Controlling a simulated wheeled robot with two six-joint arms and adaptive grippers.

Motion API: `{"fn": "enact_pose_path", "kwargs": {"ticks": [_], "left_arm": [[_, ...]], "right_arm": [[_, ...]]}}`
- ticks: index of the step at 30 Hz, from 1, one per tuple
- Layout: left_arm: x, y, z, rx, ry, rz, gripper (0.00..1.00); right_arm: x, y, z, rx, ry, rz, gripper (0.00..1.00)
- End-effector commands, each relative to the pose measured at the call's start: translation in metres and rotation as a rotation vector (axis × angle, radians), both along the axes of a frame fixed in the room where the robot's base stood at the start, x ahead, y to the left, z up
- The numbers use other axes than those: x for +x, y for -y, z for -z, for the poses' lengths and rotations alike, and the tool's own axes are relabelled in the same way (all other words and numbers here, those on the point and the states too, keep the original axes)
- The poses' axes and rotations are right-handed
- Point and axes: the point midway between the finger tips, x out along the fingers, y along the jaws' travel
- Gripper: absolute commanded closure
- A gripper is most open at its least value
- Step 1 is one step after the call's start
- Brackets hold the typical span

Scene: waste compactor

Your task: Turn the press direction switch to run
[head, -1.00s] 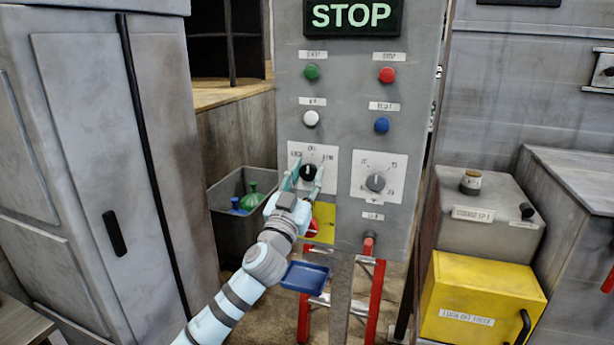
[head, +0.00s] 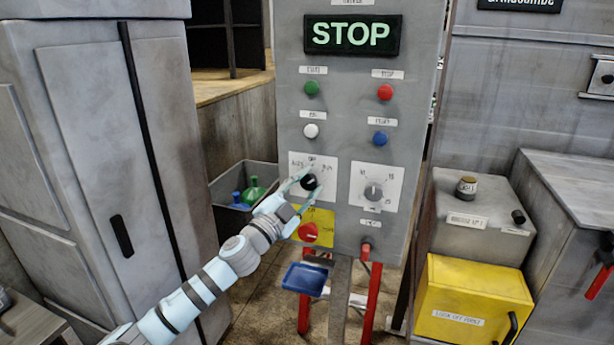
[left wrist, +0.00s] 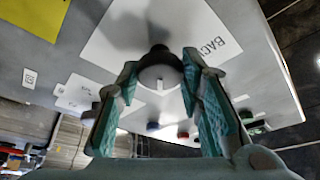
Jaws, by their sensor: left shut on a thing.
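The press direction switch, a black knob (head: 309,183) on a white square plate, is on the grey control panel (head: 345,230), left of a second grey knob. My left gripper (head: 303,187) is shut on the black knob, its two teal fingers on either side, reaching from lower left and tilted to the right. In the left wrist view the knob (left wrist: 160,72) sits between the fingers with a pale mark on its rim. My right gripper is out of view.
The panel carries a lit STOP sign (head: 352,36), several coloured buttons, a grey knob (head: 373,193) and a red rotary switch (head: 308,232) on yellow just below my gripper. A blue tray (head: 304,278) sits underneath. A grey cabinet (head: 110,170) stands left, a yellow box (head: 475,305) right.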

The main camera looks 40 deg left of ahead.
Motion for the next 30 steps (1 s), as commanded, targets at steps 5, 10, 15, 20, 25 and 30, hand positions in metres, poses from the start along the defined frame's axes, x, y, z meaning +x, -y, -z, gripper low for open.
{"fn": "enact_pose_path", "kwargs": {"ticks": [5, 10, 15, 20, 25, 30], "left_arm": [[-0.0001, -0.0001, -0.0014, 0.045, -0.017, 0.000, 0.94], [0.0000, 0.0002, -0.0004, 0.063, -0.022, 0.001, 0.94], [0.0001, 0.0004, 0.0002, 0.065, -0.022, 0.001, 0.94], [0.0002, 0.0004, 0.0001, 0.065, -0.022, 0.001, 0.94], [0.0001, 0.0003, 0.0001, 0.063, -0.021, 0.000, 0.47], [0.0001, 0.0002, 0.0001, 0.063, -0.021, 0.001, 0.47]], "right_arm": [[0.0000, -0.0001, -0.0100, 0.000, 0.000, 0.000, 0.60], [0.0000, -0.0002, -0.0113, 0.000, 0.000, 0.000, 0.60], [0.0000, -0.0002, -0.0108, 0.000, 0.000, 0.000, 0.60], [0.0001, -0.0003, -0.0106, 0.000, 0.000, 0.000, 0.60], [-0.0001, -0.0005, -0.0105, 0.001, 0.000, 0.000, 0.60], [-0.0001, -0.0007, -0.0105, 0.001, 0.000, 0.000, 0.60]]}}
